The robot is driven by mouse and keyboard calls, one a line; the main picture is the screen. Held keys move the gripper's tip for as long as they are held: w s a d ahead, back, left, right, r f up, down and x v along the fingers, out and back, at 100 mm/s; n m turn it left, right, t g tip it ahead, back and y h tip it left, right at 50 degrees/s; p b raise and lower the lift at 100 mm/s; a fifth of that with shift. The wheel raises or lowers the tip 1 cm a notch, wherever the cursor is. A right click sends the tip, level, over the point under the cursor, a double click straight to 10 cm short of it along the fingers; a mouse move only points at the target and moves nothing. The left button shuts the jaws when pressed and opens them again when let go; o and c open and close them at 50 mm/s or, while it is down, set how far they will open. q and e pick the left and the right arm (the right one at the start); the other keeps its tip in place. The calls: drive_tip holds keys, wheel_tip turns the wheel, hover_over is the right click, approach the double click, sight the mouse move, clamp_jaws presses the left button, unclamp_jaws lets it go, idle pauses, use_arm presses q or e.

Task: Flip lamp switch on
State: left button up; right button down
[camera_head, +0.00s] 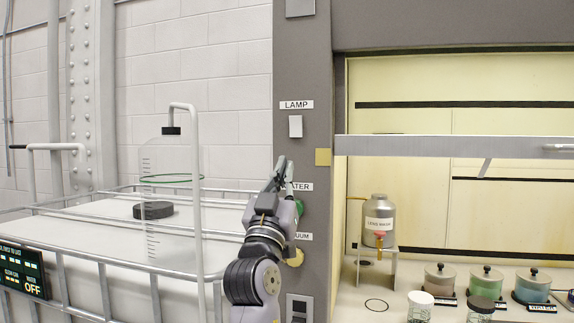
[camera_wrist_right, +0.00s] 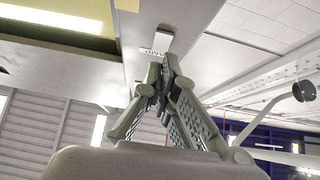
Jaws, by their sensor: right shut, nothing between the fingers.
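The lamp switch (camera_head: 295,126) is a small pale rocker on the grey column, just under the LAMP label (camera_head: 296,105). My right gripper (camera_head: 284,166) is shut and empty, pointing up in front of the column, below the switch and apart from it in the picture. In the right wrist view its fingertips (camera_wrist_right: 161,72) meet just below the LAMP label (camera_wrist_right: 148,53), and the pale switch (camera_wrist_right: 164,43) shows beyond them. I cannot tell how far the fingers are from the column's face. My left gripper is not in view.
My right arm partly covers the WATER (camera_head: 300,187) and VACUUM (camera_head: 302,237) labels and their knobs. A fume hood with a raised sash (camera_head: 450,147) is at right, holding several jars. A railed cart with a clear carboy (camera_head: 165,190) stands at left.

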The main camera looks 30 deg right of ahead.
drive_tip(key=v, duration=0.3)
drive_tip(key=shift+b, duration=0.35)
drive_tip(key=shift+a, duration=0.1)
